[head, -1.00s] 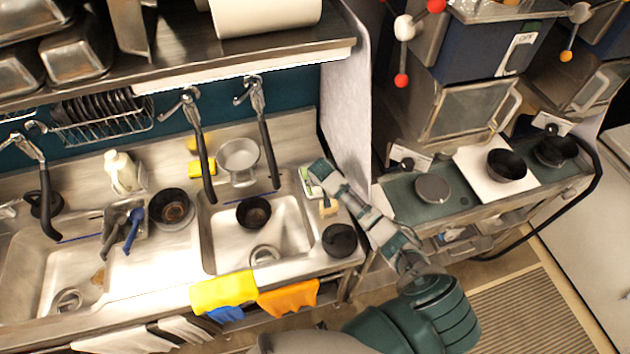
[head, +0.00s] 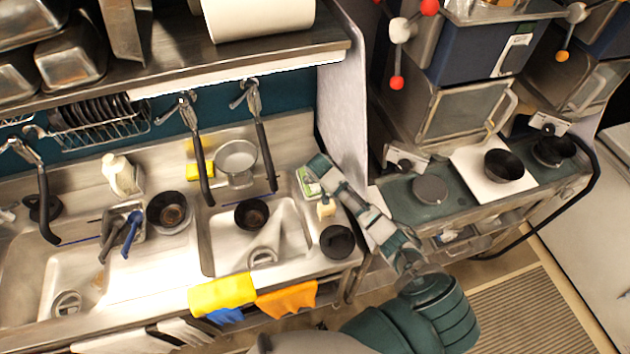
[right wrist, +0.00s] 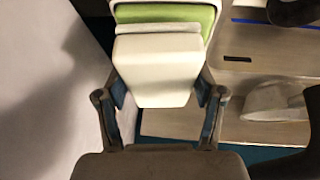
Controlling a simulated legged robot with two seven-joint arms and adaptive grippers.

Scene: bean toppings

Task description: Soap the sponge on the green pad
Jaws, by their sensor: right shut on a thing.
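The green pad (head: 309,184), with a pale edge, lies on the counter at the right of the right sink basin; my arm partly covers it. In the right wrist view its green surface (right wrist: 170,14) shows at the top. My right gripper (right wrist: 162,92) is shut on a pale off-white block (right wrist: 155,70), which I take to be the sponge. The block lies against or just over the green surface; I cannot tell whether they touch. In the head view my right arm's end hides most of the grip. My left gripper is out of view.
A small beige thing (head: 326,209) and a black round dish (head: 339,241) stand right of the basin. A dark bowl (head: 252,214) is in the basin. A grey partition (head: 342,110) rises close beside my right arm. Faucets overhang the sink.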

